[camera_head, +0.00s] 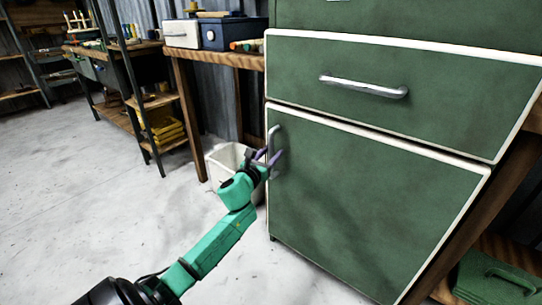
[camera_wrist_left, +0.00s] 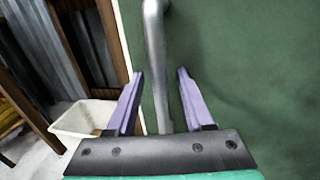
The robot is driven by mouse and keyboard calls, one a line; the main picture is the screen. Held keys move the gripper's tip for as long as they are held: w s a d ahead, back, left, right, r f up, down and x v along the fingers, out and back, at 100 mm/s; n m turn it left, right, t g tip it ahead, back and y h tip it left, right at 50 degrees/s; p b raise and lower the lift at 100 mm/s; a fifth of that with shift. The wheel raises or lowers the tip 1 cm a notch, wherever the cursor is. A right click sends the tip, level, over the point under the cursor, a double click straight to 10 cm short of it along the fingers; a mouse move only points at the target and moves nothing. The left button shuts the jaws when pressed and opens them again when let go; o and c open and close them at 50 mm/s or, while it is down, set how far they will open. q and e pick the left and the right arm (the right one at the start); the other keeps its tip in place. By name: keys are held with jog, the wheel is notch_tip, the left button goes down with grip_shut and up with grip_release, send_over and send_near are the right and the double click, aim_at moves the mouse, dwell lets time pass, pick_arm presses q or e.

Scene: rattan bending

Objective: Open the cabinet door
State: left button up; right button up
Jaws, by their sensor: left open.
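The green cabinet has a closed lower door (camera_head: 365,205) with a vertical metal handle (camera_head: 273,144) at its left edge. My left gripper (camera_head: 268,157) is at the lower part of this handle. In the left wrist view, the left gripper (camera_wrist_left: 160,98) is open, with its purple fingers on either side of the handle (camera_wrist_left: 155,50). Gaps show between the handle and both fingers. The green door (camera_wrist_left: 235,60) fills the right of that view. My right gripper is not in view.
A drawer (camera_head: 400,90) with a horizontal handle (camera_head: 363,87) is above the door. A white bin (camera_head: 222,162) stands left of the cabinet, behind my gripper; it also shows in the left wrist view (camera_wrist_left: 82,118). A workbench (camera_head: 212,53) stands behind. The floor (camera_head: 90,190) at left is clear.

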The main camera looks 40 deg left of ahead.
pick_arm(q)
jog(key=shift+c, duration=0.4)
grip_shut()
dwell(1.0)
